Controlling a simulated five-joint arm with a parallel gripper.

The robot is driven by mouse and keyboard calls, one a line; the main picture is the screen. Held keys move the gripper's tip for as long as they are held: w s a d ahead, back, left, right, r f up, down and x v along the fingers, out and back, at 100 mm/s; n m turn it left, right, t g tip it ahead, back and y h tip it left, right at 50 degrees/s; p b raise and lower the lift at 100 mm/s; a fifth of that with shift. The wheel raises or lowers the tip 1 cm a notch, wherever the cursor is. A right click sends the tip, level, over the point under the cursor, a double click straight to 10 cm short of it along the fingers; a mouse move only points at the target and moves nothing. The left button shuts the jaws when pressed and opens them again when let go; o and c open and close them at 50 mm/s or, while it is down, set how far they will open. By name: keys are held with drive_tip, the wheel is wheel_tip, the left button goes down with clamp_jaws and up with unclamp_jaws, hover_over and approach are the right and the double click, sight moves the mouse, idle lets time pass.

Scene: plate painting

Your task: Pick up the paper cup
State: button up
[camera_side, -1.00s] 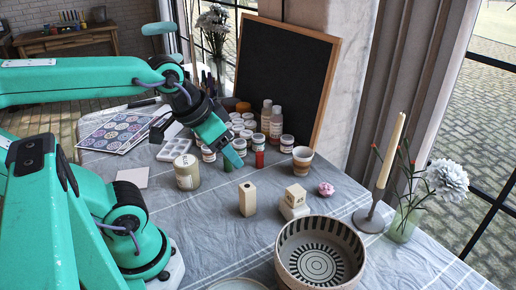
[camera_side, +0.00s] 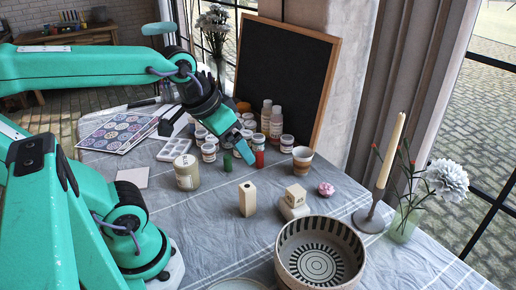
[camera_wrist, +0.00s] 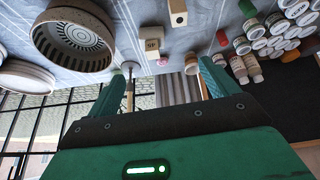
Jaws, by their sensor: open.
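The paper cup (camera_side: 303,158) is a small tan-and-white cup standing upright on the cloth in front of the chalkboard, right of the paint jars in the side view. My gripper (camera_side: 243,152) points down and right, to the left of the cup and apart from it; the red cylinder and a jar lie between them in the picture. In the wrist view my gripper (camera_wrist: 160,75) has its two teal fingers wide apart with nothing held.
The chalkboard (camera_side: 285,75) rises behind.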

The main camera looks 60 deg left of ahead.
drive_tip(key=w+a+r+n+g, duration=0.15)
drive_tip(key=w+n, duration=0.25)
drive_tip(key=w, duration=0.5)
drive_tip(key=n+g, duration=0.4)
drive_tip(key=n, duration=0.6)
hover_over(302, 163)
drive_tip(key=w+a, duration=0.2)
wheel_tip(302, 163, down, 16)
drive_tip(key=shift+w+a+f, duration=0.1)
drive_tip(key=shift+f, duration=1.9)
drive_tip(key=shift+a+f, duration=0.1)
drive_tip(key=shift+f, duration=1.9)
drive_tip(key=c, duration=1)
